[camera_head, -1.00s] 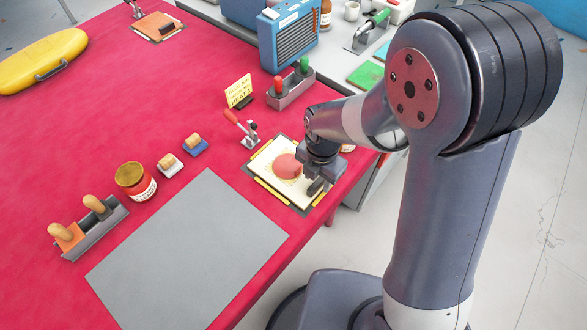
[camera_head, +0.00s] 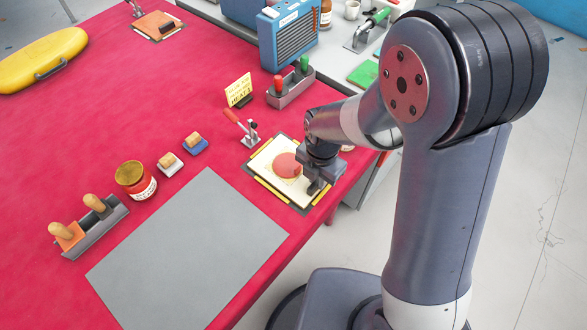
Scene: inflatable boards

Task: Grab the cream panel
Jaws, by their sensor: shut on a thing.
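The cream panel (camera_head: 272,161) lies on a dark plate with yellow edge strips, near the right edge of the red table. It carries a round reddish patch (camera_head: 287,165). My gripper (camera_head: 314,190) is at the panel's right side, pointing down, and is shut on the panel there. The jaws and the wrist hide that part of the panel, so the exact grip is hard to see.
A red-handled clamp (camera_head: 243,128) stands just behind the panel. A yellow sign (camera_head: 238,91) and a holder with red and green handles (camera_head: 291,88) are farther back. A grey mat (camera_head: 190,255) lies front left. A jar (camera_head: 136,181) and stamps stand left.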

